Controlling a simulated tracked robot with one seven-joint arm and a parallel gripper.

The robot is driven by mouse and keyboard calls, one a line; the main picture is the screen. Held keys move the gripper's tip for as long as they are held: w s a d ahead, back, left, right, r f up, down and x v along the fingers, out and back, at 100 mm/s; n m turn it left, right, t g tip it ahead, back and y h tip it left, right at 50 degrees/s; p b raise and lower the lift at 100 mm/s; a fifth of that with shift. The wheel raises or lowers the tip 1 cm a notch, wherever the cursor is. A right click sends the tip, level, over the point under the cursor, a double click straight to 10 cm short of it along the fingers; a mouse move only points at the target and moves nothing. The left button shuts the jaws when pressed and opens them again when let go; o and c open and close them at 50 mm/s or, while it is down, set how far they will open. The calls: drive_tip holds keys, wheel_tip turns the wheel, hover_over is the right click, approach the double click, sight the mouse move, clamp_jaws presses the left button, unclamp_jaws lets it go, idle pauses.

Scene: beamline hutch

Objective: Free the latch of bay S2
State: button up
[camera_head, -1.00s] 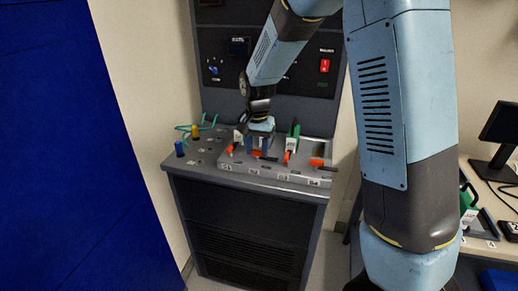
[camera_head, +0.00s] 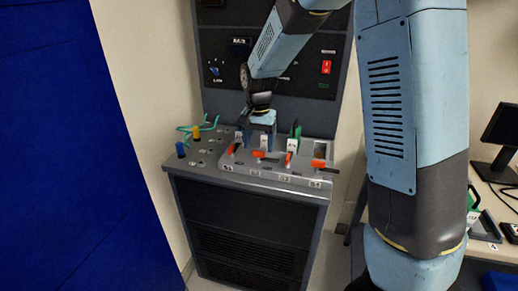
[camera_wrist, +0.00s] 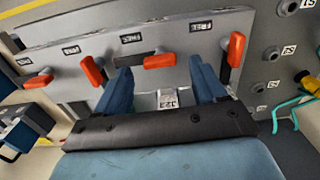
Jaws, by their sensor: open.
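The row of bays has red-handled latches along the front of the grey panel. The latch second from left (camera_head: 260,154), apparently bay S2's though its label is too small to read, lies sideways, with its dark bar to the right. In the wrist view this latch (camera_wrist: 160,61) lies across, just ahead of and between my fingertips. My gripper (camera_wrist: 162,68) is open over that bay, and it also shows in the head view (camera_head: 260,140). A pale labelled block (camera_wrist: 170,98) shows between the fingers, and I see no grip on it. Finger contact with the latch cannot be told.
Neighbouring latches stand close: the leftmost (camera_head: 233,148) and third (camera_head: 289,158) are angled along their bays; the rightmost (camera_head: 319,163) lies sideways. A green-topped module (camera_head: 295,136) stands in the third bay. Yellow (camera_head: 196,132) and blue (camera_head: 180,149) plugs and green cable are at left.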

sight(259, 152)
wheel_tip(259, 152, up, 11)
idle(0.4)
drive_tip(key=shift+r, duration=0.1)
drive_tip(key=s+d+r+n+t, duration=0.25)
drive_tip(key=s+d+r, duration=0.55)
drive_tip(key=s+d, duration=0.45)
drive_tip(key=s+d+f+n+t, duration=0.1)
drive_tip(key=s+d+t, duration=0.2)
drive_tip(key=s, duration=1)
drive_tip(key=d, duration=0.3)
drive_tip(key=shift+s+d, duration=0.2)
drive_tip(key=shift+s, duration=0.2)
